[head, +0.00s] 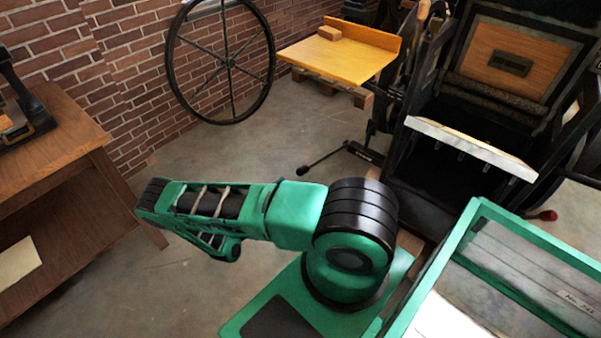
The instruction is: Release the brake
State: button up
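A thin black lever (325,159) with a round black knob stands out to the left, low beside the large black press (430,190). Its right end meets a small black block (365,152) that bears pale lettering too small to read. A dark handle with a red knob (547,215) sticks out low at the press's right side. I cannot tell from this view which of these is the brake. My green and black arm stands in front of the press and reaches left, apart from the lever. My gripper does not show.
A large spoked wheel (228,68) leans by the brick wall. A yellow board (340,55) juts left from the press. A wooden table (60,160) stands at left. A green-framed case (500,270) fills the lower right. The floor (225,155) left of the lever is clear.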

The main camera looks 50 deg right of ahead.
aim_at(301, 171)
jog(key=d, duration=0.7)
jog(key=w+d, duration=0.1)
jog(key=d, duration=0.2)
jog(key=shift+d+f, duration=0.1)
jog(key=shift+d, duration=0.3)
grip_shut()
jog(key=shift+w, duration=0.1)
